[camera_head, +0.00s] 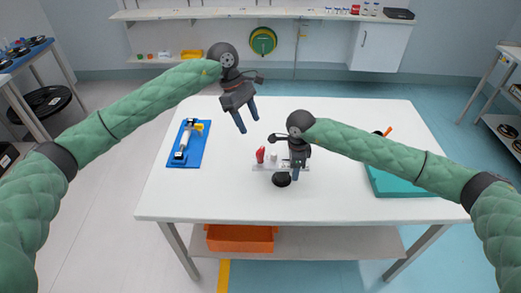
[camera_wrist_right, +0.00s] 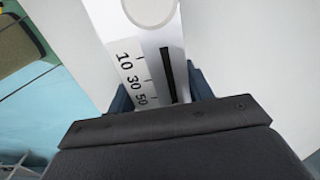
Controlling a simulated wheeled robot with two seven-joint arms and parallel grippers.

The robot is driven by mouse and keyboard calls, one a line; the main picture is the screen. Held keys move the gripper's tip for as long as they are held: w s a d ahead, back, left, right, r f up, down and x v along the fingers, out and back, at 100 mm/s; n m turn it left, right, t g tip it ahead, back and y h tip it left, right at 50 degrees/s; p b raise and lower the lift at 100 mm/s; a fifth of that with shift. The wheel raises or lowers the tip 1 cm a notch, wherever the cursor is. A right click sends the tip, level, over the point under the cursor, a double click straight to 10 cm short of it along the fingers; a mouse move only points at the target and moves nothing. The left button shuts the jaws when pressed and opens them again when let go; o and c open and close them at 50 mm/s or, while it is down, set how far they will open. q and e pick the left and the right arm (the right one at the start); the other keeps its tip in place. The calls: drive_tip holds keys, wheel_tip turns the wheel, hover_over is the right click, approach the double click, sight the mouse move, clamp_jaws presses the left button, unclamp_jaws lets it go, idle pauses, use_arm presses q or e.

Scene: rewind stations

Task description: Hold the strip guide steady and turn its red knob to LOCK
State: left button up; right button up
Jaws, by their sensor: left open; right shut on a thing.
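The strip guide (camera_head: 262,168) is a small white piece on the middle of the white table. Its red knob (camera_head: 260,155) stands up at its left end; I cannot read a LOCK mark. My right gripper (camera_head: 296,172) is shut on the right part of the guide. In the right wrist view its blue fingers sit on both sides of the guide (camera_wrist_right: 150,45), which shows a dark slot and the marks 10, 30 and 50. My left gripper (camera_head: 247,118) is open and empty, in the air above the table, behind and left of the knob.
A black round piece (camera_head: 282,179) lies just in front of the guide. A blue tray (camera_head: 188,157) with a white roller lies at the left, and a teal mat (camera_head: 390,184) at the right. An orange bin (camera_head: 240,239) is on the lower shelf. The table's front middle is clear.

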sight(260, 149)
use_arm(q)
drive_tip(key=x, duration=1.2)
drive_tip(key=shift+c, duration=0.3)
drive_tip(key=c, duration=0.9)
